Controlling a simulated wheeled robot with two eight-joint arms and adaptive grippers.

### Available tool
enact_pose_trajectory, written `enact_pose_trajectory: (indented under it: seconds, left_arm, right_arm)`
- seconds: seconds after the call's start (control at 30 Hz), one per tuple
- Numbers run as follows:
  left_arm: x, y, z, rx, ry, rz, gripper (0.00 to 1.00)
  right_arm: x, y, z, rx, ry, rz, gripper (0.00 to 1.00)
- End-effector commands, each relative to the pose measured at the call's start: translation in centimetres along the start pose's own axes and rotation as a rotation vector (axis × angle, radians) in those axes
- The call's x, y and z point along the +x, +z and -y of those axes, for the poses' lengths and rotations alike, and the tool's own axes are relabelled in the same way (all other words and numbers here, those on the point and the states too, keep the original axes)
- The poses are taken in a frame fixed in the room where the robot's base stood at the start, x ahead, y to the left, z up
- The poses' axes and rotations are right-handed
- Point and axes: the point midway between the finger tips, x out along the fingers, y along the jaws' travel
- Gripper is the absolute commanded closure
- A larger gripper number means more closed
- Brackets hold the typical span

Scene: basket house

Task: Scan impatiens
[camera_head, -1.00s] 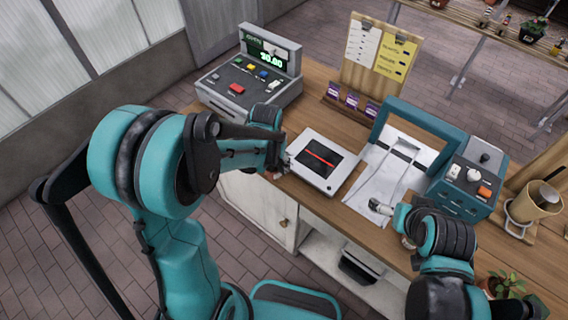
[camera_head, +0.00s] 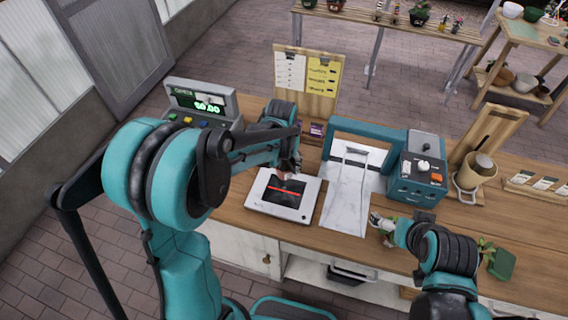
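The scanner (camera_head: 256,203) is a flat white device with a dark window and a red line, lying on the wooden counter. My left gripper (camera_head: 289,173) is over the far edge of the scanner, pointing down. Its fingers are small and partly hidden by my arm, so I cannot tell whether they hold anything. My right gripper (camera_head: 377,221) is low over the counter, right of the scanner. A small plant (camera_head: 388,240) shows partly beside and below it. I cannot make out which plant is the impatiens.
A cash register (camera_head: 203,104) stands at the back left. A teal-framed bagging stand (camera_head: 345,128) with a white bag (camera_head: 346,208) is right of the scanner. A small plant (camera_head: 485,247) and a green card (camera_head: 501,264) are at the right. A clipboard stand (camera_head: 306,85) is behind.

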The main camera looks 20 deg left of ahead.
Motion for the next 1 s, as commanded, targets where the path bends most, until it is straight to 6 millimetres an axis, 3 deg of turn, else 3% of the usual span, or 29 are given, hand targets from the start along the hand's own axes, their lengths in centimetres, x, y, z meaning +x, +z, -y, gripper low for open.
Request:
enact_pose_trajectory:
  seconds: [0.5, 1.0]
  left_arm:
    - [6.6, 0.8, 0.0, 0.000, 0.000, 0.000, 0.76]
    - [7.2, 0.9, 0.0, 0.000, 0.000, 0.000, 0.76]
  right_arm:
    - [3.8, 2.7, 0.0, 0.000, 0.000, 0.000, 0.00]
    - [4.0, 2.9, 0.0, 0.000, 0.000, 0.000, 0.00]
